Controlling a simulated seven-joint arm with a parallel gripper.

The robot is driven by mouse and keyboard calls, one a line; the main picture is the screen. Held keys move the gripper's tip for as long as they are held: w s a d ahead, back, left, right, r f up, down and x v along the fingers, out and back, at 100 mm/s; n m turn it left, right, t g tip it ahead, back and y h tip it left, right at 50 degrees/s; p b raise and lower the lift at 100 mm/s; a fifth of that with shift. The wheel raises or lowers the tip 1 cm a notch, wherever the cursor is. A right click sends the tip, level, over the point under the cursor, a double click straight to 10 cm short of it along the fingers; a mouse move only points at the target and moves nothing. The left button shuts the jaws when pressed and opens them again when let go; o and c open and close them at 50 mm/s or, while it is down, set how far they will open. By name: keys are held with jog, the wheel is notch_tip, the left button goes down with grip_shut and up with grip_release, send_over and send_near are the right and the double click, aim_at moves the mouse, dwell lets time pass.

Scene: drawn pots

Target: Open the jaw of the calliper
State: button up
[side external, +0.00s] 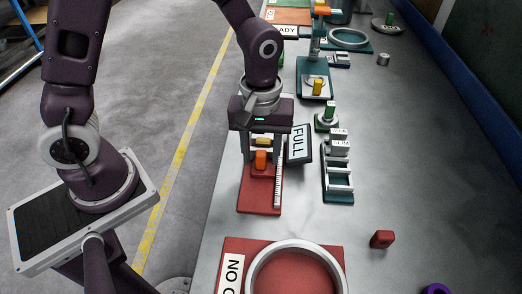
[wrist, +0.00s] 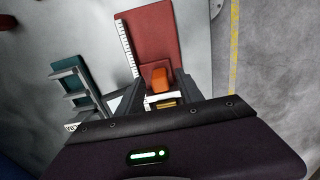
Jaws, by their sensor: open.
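The calliper is a red base plate (side external: 259,195) with a white ruled scale (side external: 278,180) along its right edge. An orange block (side external: 261,160) stands on the plate, with a small yellow piece (side external: 263,142) just behind it. In the wrist view the plate (wrist: 152,38), the scale (wrist: 126,48) and the orange block (wrist: 160,78) show ahead of my gripper. My gripper (side external: 261,157) is low over the plate, open, with one finger on each side of the orange block. Whether either finger touches the block, I cannot tell. The wrist view shows the fingers (wrist: 160,86) flanking it too.
A tilted "FULL" sign (side external: 299,144) stands close to the right of my gripper. A teal rack (side external: 338,183) is further right, also in the wrist view (wrist: 76,88).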

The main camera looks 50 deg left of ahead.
grip_shut()
dwell(1.4)
